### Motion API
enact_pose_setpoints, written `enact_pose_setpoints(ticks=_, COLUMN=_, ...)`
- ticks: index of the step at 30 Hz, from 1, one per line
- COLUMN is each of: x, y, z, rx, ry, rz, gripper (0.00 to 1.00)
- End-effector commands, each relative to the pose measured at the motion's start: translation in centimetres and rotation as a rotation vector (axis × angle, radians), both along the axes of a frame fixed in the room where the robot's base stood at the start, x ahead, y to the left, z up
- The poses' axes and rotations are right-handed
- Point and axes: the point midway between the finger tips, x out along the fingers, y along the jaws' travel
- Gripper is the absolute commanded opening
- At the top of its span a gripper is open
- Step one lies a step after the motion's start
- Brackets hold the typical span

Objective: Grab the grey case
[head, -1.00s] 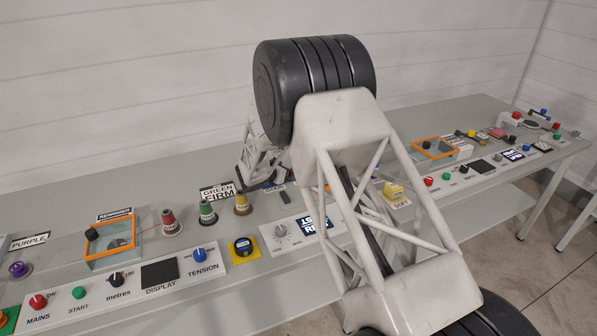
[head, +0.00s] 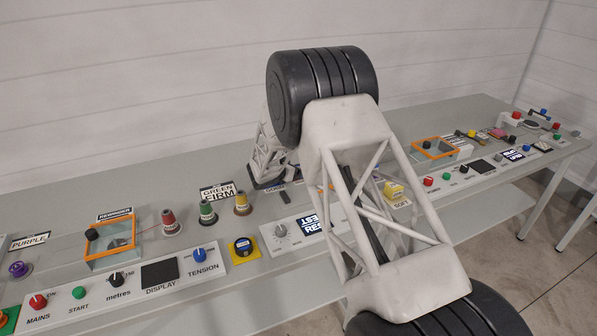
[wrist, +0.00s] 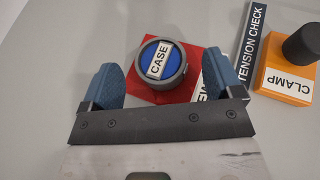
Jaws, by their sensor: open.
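The grey case (wrist: 184,69) is a round grey pot with a blue top and a white CASE label. It sits on a red mat (wrist: 204,59) in the wrist view. My gripper (wrist: 160,63) is open, with one blue finger to the left of the case and one to the right. In the picture the case lies between the fingertips, with gaps on both sides. I cannot tell the height between them. In the head view I cannot make out the case; my arm covers much of that part of the bench.
An orange CLAMP block (wrist: 272,82) with a dark knob stands right of the case, beside a TENSION CHECK sign (wrist: 252,50). In the head view, spools (head: 207,212) stand left of my gripper, and a yellow SOFT block (head: 394,191) stands to the right.

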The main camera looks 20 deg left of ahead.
Motion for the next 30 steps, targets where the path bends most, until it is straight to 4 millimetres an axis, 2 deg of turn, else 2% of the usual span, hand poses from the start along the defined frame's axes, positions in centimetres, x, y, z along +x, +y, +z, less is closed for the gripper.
enact_pose_setpoints(ticks=7, x=1.6, y=-0.5, z=-0.8, rx=0.0, ry=0.0, rz=0.0, gripper=0.86)
enact_pose_setpoints(ticks=24, x=1.7, y=-0.6, z=-0.8, rx=0.0, ry=0.0, rz=0.0, gripper=0.86)
enact_pose_setpoints(ticks=26, x=1.7, y=-0.6, z=-0.8, rx=0.0, ry=0.0, rz=0.0, gripper=0.78)
enact_pose_setpoints(ticks=30, x=1.7, y=-0.6, z=-0.8, rx=0.0, ry=0.0, rz=0.0, gripper=0.57)
